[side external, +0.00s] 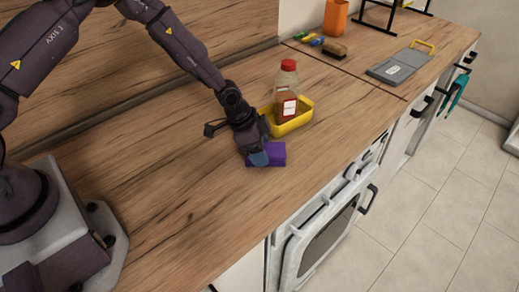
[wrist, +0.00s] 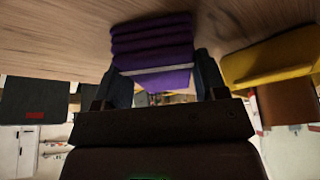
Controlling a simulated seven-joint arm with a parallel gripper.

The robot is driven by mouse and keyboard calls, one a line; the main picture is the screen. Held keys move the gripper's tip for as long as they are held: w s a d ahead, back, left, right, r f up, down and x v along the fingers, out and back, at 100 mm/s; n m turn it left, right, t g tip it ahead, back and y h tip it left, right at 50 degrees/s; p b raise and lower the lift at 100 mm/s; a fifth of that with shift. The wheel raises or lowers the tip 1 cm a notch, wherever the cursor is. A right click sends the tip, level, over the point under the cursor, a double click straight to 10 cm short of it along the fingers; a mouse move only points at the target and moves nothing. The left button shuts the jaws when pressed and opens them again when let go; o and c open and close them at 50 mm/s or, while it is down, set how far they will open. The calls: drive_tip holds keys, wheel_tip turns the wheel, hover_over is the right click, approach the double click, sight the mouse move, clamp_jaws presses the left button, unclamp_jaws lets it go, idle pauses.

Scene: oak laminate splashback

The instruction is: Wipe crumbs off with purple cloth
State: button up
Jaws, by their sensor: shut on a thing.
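The purple cloth (side external: 268,154) is a folded block on the oak worktop (side external: 180,185), near its front edge. It also shows in the wrist view (wrist: 152,45), with several folded layers, between my two fingers. My gripper (side external: 256,156) is shut on the cloth, low at the counter surface. It also shows in the wrist view (wrist: 163,82). The cloth appears to touch the worktop. I cannot make out any crumbs in either view.
A yellow tray (side external: 303,122) holding a red-capped bottle (side external: 288,85) stands close behind my gripper. Farther right are a brush (side external: 334,49), a grey board (side external: 398,67) and an orange cup (side external: 336,17). The worktop left of my gripper is clear. An oven (side external: 320,235) is below the front edge.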

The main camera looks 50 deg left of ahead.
sight(265, 170)
drive_tip(key=shift+w+a, duration=0.45)
drive_tip(key=shift+a, duration=0.3)
drive_tip(key=shift+s+d+r, duration=0.15)
drive_tip(key=shift+s+d, duration=0.45)
drive_tip(key=shift+d, duration=0.2)
drive_tip(key=shift+s+d+f, duration=0.15)
drive_tip(key=shift+s+d, duration=0.5)
drive_tip(key=shift+d, duration=0.05)
drive_tip(key=shift+s+d+f, duration=0.1)
drive_tip(key=shift+s+d, duration=0.55)
drive_tip(key=shift+w+a+r, duration=0.1)
drive_tip(key=shift+w+a, duration=0.85)
drive_tip(key=shift+a, duration=0.15)
drive_tip(key=shift+r, duration=0.1)
drive_tip(key=shift+r, duration=2.4)
drive_tip(key=shift+d, duration=0.1)
